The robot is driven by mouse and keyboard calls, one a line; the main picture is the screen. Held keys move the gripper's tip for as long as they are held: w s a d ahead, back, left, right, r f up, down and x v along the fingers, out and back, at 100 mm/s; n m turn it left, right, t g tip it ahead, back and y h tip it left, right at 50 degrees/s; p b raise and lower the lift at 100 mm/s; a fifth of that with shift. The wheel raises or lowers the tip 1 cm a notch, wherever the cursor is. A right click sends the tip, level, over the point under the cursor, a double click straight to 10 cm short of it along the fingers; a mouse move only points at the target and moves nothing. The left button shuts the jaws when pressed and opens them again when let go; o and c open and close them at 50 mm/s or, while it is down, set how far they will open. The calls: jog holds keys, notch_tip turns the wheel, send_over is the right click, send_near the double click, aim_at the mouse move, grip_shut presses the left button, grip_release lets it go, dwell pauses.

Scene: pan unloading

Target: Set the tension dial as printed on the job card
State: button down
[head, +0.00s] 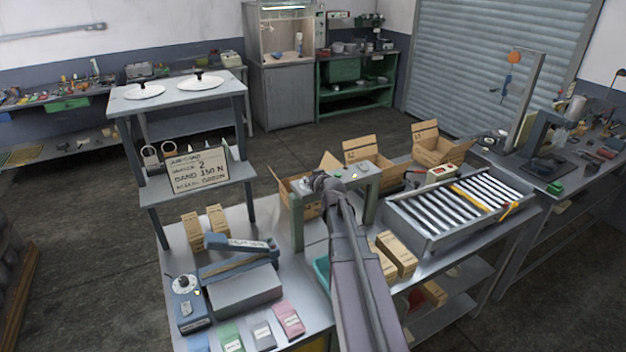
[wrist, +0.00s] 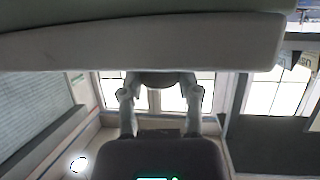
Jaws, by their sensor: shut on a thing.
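A green arch (head: 372,183) with buttons stands beside my gripper. A blue-grey strapping machine (head: 240,290) sits right of the dial box, with coloured packets (head: 289,318) in front. Small cartons (head: 193,232) stand behind. A roller conveyor (head: 460,208) is at the right.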

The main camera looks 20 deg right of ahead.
jog(key=shift+m+g+h, duration=0.9)
jog(key=shift+m+h, duration=1.5)
jog(key=shift+h, duration=0.3)
jog(key=shift+m+g+h, duration=0.5)
jog(key=shift+m+h, duration=0.2)
jog(key=shift+w+a+m+g+h, duration=0.1)
jog(key=shift+w+m+g+h, duration=0.1)
jog(key=shift+m+g+h, duration=1.25)
jog(key=m+g+h, duration=0.2)
jog(key=m+g, duration=0.2)
jog(key=shift+s+m+g, duration=0.15)
jog(key=shift+m+g, duration=1.1)
jog(key=shift+f, duration=0.1)
jog(key=shift+c, duration=1.5)
grip_release()
